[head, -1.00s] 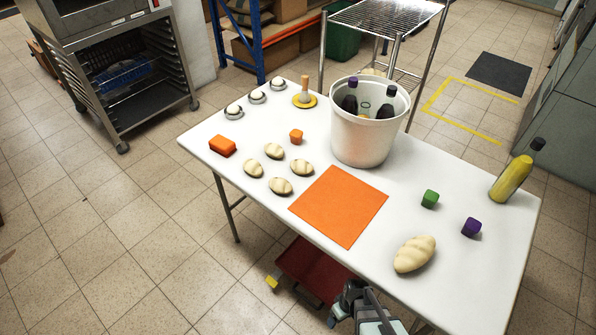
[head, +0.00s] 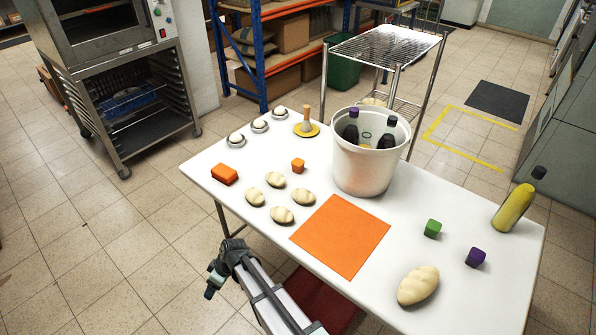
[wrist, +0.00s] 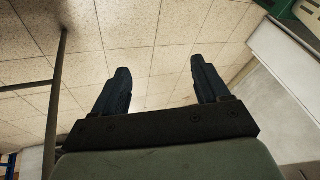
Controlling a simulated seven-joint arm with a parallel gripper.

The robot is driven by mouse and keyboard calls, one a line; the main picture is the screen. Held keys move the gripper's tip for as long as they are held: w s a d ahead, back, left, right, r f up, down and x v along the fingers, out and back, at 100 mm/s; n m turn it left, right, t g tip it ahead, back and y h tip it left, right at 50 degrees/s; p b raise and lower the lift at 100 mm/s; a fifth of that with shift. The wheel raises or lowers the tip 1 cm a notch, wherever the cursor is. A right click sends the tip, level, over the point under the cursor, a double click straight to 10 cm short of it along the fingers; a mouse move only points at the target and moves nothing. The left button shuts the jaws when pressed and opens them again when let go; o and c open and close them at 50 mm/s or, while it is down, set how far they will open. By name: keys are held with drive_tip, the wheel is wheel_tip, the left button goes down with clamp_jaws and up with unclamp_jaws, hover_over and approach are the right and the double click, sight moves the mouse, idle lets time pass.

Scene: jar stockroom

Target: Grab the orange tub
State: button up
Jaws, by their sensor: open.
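A small orange block-like piece (head: 298,165), perhaps the orange tub, sits on the white table (head: 390,225) behind the pale bread rolls. It is too small to tell whether it is hollow. A larger orange brick-shaped piece (head: 224,174) lies near the table's left corner. My gripper (head: 211,281) is off the table's front left edge, over the floor and away from both pieces. In the wrist view my gripper (wrist: 158,68) is open, with nothing between its fingers and floor tiles beyond. No orange piece shows there.
A white bucket (head: 365,170) holding dark bottles stands behind the orange mat (head: 341,236). Several bread rolls (head: 276,181) lie left of the mat. Right are a green cube (head: 432,228), a purple cube (head: 475,257), a loaf (head: 418,286) and a yellow bottle (head: 514,207).

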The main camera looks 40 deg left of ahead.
drive_tip(key=w+a+r+m+y, duration=0.2)
drive_tip(key=a+r, duration=0.9)
drive_tip(key=r, duration=0.3)
wheel_tip(320, 180, up, 20)
drive_tip(key=t+h, duration=0.5)
drive_tip(key=t, duration=0.1)
hover_over(298, 162)
drive_tip(key=s, duration=0.2)
drive_tip(key=f, duration=0.2)
drive_tip(key=w+f, duration=0.1)
drive_tip(key=f, duration=0.5)
drive_tip(key=shift+w+a, duration=0.15)
drive_tip(key=shift+a, duration=0.1)
drive_tip(key=shift+w+d+f, duration=0.1)
drive_tip(key=shift+w+f, duration=0.05)
drive_tip(key=shift+f, duration=0.7)
drive_tip(key=shift+w+d+f, duration=0.1)
drive_tip(key=shift+f, duration=0.8)
drive_tip(key=shift+w+d+f, duration=0.1)
drive_tip(key=shift+w+f, duration=0.05)
drive_tip(key=shift+f, duration=0.7)
